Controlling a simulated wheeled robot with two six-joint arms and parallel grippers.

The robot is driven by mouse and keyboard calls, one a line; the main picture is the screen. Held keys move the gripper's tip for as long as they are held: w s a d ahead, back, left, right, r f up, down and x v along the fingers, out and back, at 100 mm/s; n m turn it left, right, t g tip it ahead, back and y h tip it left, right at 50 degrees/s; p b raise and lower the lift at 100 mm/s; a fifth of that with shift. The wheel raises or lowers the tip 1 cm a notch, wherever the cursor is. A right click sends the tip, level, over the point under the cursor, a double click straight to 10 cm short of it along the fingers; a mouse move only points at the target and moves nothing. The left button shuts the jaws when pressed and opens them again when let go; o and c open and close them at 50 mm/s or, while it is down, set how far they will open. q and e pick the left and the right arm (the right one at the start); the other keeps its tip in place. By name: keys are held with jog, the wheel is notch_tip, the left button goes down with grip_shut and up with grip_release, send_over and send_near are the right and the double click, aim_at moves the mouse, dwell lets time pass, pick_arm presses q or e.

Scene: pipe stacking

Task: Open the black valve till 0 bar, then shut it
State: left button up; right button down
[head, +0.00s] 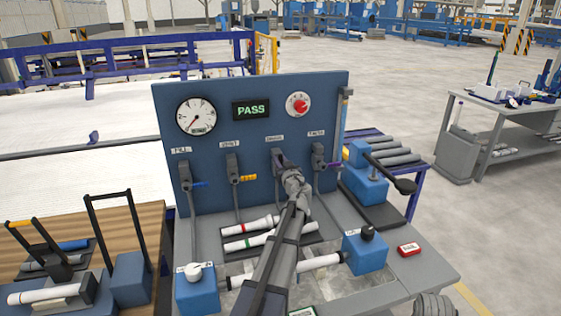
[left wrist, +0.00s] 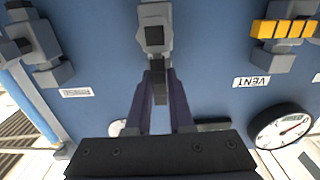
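The black valve (head: 278,157) is the third from the left in a row on the blue panel (head: 240,100). In the left wrist view, its dark handle (left wrist: 159,88) points towards the camera from a grey body (left wrist: 154,35). My left gripper (head: 291,178) is at this valve. In the left wrist view, its two fingers (left wrist: 160,92) lie on either side of the handle and appear closed on it. The pressure gauge (head: 197,116) is at the panel's upper left; its needle points to the lower left, its value too small to read. My right gripper is not in view.
The valve with the orange handle (head: 234,168) stands left of the black one, the purple-handled valve (head: 319,156) right. A display (head: 251,110) reads PASS beside a red knob (head: 298,104).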

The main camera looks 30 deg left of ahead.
pick_arm(q)
jog(key=o, duration=0.4)
jog(key=v, duration=0.7)
jog(key=shift+s+d, duration=0.25)
jog(key=shift+s, duration=0.05)
